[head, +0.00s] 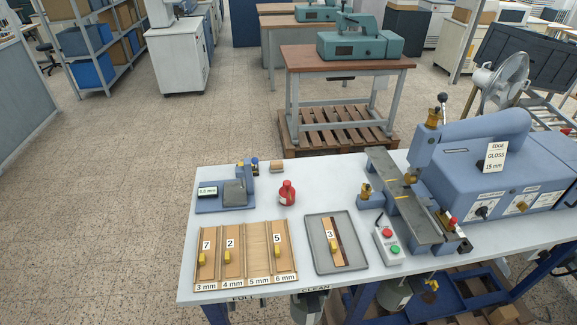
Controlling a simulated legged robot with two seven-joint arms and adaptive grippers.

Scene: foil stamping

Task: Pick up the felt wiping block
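A small block (277,166), tan on top with a greyish lower part, lies near the back edge of the white table. It looks like the felt wiping block, though it is too small to be sure of the material. It stands clear of its neighbours, behind the red bottle (287,193) and right of the blue gauge (227,197). Neither of my grippers shows in the head view.
A wooden rack (244,283) with numbered pieces and a grey tray (318,258) holding a piece marked 3 lie in front. The blue stamping machine (462,165) and a button box (386,247) fill the right. Bare tabletop surrounds the bottle.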

